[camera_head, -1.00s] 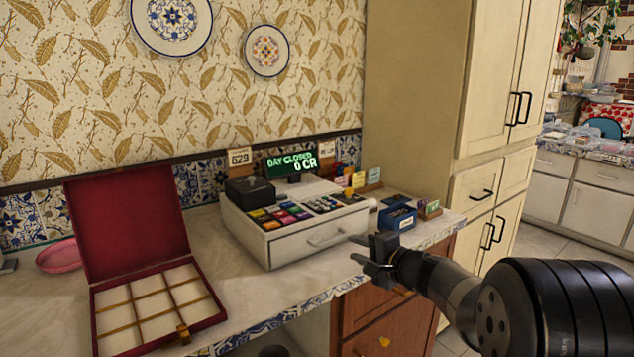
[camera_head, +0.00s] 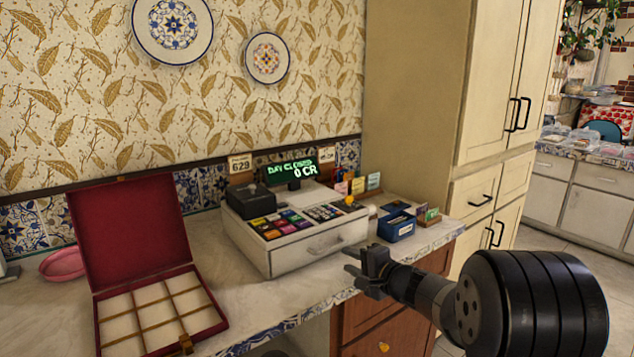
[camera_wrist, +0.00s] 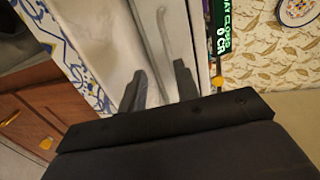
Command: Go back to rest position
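My gripper (camera_head: 353,264) is in front of the cash register, near the counter's front edge. Its two fingers are apart with nothing between them. In the wrist view my gripper (camera_wrist: 160,82) also shows parted, empty fingers, with the register's drawer front and handle beyond. The white cash register (camera_head: 290,262) stands on the counter, its drawer shut. Its display (camera_head: 292,170) reads "DAY CLOSED 0 CR".
An open red box (camera_head: 130,235) with empty compartments stands at the left of the counter (camera_head: 235,315), beside a pink dish (camera_head: 63,265). A small blue box (camera_head: 397,228) stands right of the register. A tall cream cabinet (camera_head: 425,100) rises behind at right.

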